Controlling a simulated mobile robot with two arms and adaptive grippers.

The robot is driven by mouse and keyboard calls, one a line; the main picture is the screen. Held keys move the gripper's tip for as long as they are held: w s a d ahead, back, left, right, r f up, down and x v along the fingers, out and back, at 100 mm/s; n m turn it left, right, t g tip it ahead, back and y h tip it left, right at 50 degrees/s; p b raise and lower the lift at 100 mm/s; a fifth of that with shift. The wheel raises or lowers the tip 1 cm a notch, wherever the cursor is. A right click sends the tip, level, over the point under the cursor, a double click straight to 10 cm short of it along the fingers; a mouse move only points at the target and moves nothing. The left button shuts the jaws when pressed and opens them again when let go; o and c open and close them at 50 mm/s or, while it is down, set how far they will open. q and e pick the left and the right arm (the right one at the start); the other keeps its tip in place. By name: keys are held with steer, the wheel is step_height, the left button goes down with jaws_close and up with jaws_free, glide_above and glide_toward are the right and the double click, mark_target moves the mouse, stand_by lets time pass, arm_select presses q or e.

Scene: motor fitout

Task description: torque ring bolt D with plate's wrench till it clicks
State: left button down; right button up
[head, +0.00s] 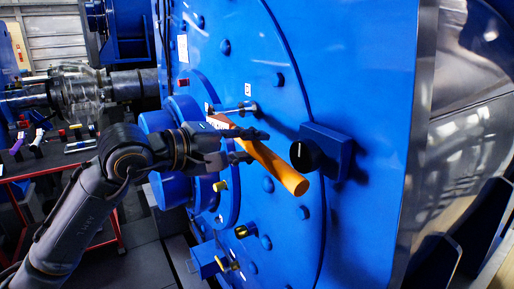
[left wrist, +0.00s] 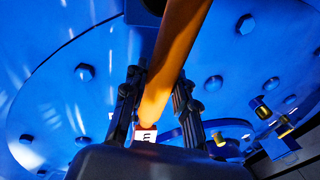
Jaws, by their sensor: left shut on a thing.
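The wrench (head: 275,166) has a thick orange handle slanting down to the right across the blue motor face. Its handle also crosses the left wrist view (left wrist: 175,55), with a white-and-red tag (left wrist: 145,134) near the gripper base. My left gripper (head: 254,147) is shut on the wrench, its fingers on both sides of the handle. A silver fitting (head: 244,107) sticks out just above the wrench's upper end, under a small white label (head: 248,89) whose letter I cannot read. The gripper partly hides the wrench's upper end, so I cannot tell whether it sits on a bolt.
A black knob (head: 304,155) on a blue box (head: 330,150) stands close right of the handle. Several blue bolt heads (head: 278,80) dot the plate. A red-edged bench (head: 60,168) with small parts is at left.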

arm_select(q)
steer(key=b+v, duration=0.1)
steer(key=v, duration=0.2)
steer(key=f+b+v, duration=0.1)
steer(key=v, duration=0.1)
steer(key=shift+s+a+r+b, duration=0.15)
steer(key=shift+a+b, duration=0.15)
steer(key=shift+a, duration=0.2)
arm_select(e)
step_height(320, 180, down, 3)
steer(key=shift+r, duration=0.1)
